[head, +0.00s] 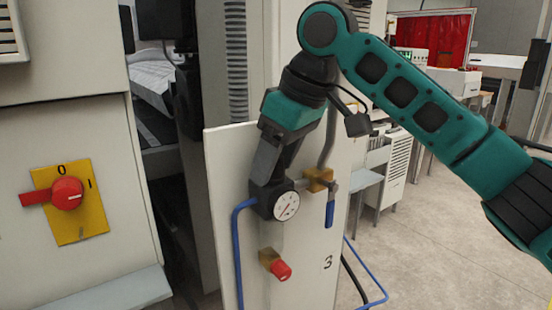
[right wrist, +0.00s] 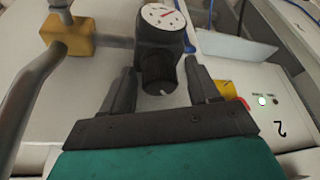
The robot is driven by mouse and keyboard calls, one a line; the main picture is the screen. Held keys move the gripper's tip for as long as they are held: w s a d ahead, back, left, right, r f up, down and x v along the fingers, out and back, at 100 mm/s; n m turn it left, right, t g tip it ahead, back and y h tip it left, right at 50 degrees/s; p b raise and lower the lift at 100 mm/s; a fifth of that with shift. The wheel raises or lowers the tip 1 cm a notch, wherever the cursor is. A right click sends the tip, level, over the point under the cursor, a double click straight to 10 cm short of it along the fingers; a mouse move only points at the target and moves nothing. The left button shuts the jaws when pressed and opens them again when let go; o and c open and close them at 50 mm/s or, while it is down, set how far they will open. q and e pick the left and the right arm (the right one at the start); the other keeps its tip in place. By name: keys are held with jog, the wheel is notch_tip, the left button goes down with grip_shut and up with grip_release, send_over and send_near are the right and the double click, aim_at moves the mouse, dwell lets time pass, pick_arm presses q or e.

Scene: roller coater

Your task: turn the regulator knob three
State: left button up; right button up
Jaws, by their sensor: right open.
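The regulator (head: 268,204) is a dark block with a round white gauge (head: 286,205), mounted on the pale panel marked 3. My right gripper (head: 264,178) comes down onto it from above. In the right wrist view, the black regulator knob (right wrist: 159,76) sits between the two fingers of the open right gripper (right wrist: 158,72). A gap shows on each side of the knob, so the fingers look apart from it. The head view hides the knob behind the gripper. My left gripper is not in view.
A brass fitting (head: 318,179) with a blue-handled valve (head: 330,212) and a bent pipe stand right of the regulator. A red button (head: 281,271) is below. Blue hoses run beside the panel (head: 225,165). A red rotary switch (head: 66,193) on a yellow plate is at left.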

jog(key=shift+w+r, duration=0.1)
jog(key=shift+r, duration=0.2)
